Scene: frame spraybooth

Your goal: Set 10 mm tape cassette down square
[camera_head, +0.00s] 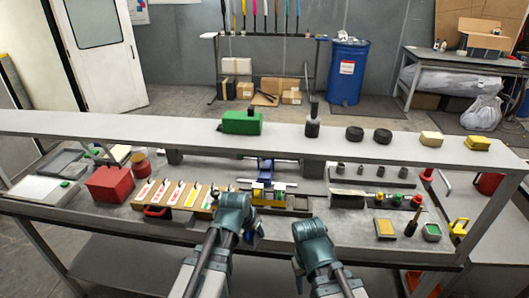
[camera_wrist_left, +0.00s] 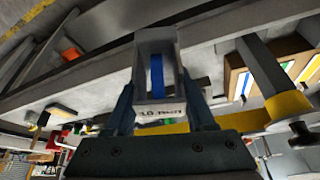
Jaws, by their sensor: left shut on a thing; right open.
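The 10 mm tape cassette (camera_wrist_left: 157,95) is a small grey open box with blue tape inside and a printed label on its near end, partly legible as "10 mm". My left gripper (camera_wrist_left: 158,88) is shut on it, one finger along each side, in the left wrist view. In the head view my left gripper (camera_head: 240,207) is over the front of the bench, beside a yellow-fronted holder (camera_head: 268,200), and its wrist mostly hides the cassette. My right gripper (camera_head: 309,230) is to the right, open, near the bench's front edge; its fingertips are hard to see.
A wooden rack of coloured strips (camera_head: 180,194) and a red box (camera_head: 110,183) stand left of my left gripper. A blue device (camera_head: 265,170) is behind the holder. A raised shelf (camera_head: 280,137) crosses above. A brush and jars (camera_head: 375,197) lie to the right.

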